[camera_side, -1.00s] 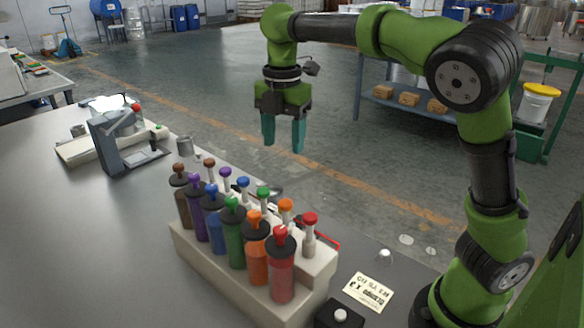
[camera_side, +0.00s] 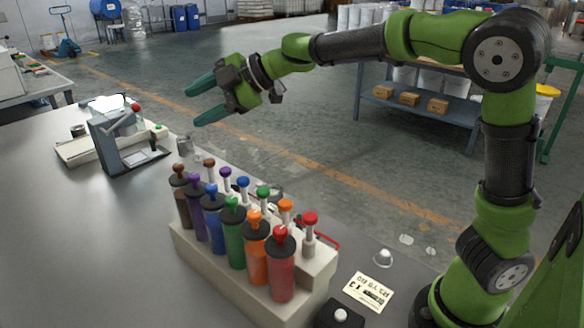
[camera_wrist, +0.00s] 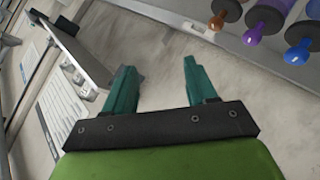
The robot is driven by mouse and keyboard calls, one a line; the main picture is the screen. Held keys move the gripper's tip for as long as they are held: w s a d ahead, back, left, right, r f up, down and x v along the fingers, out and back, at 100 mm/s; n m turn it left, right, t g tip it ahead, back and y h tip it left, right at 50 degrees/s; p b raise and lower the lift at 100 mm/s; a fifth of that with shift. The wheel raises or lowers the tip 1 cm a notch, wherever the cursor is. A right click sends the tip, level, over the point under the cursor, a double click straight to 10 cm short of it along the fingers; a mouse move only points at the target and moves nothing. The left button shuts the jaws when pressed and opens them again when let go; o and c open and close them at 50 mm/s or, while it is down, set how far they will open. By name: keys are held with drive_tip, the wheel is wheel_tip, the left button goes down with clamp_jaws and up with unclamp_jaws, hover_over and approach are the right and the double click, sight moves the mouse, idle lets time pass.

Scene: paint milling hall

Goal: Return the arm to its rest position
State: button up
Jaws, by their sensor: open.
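My gripper (camera_side: 197,102) is in the side view, raised above the far side of the bench and tilted so its teal fingers point left. The fingers are apart with nothing between them. In the wrist view my gripper (camera_wrist: 158,88) also shows two separated, empty fingers. My green and black arm reaches in from the right, with its forearm close to level. No object touches the fingers.
A rack (camera_side: 215,278) of several coloured syringe-like tubes stands below on the grey bench (camera_side: 90,240). A grey stand device (camera_side: 122,143) is at the far left of the bench. A blue shelf (camera_side: 425,118) stands behind my arm.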

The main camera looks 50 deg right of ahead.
drive_tip(key=s+d+m+t+h, duration=0.4)
drive_tip(key=d+m+h, duration=0.3)
drive_tip(key=d+m, duration=0.65)
drive_tip(key=s+a+f+m+g, duration=0.2)
drive_tip(key=s+f+m+g, duration=0.1)
drive_tip(key=s, duration=0.9)
drive_tip(key=s+a+f+m+g+y, duration=0.1)
drive_tip(key=s+f+m, duration=0.4)
drive_tip(key=s, duration=0.7)
drive_tip(key=a+f+g, duration=0.1)
drive_tip(key=g, duration=0.1)
drive_tip(key=shift+a+f+g, duration=0.15)
drive_tip(key=shift+a+g, duration=0.05)
drive_tip(key=shift+g, duration=0.2)
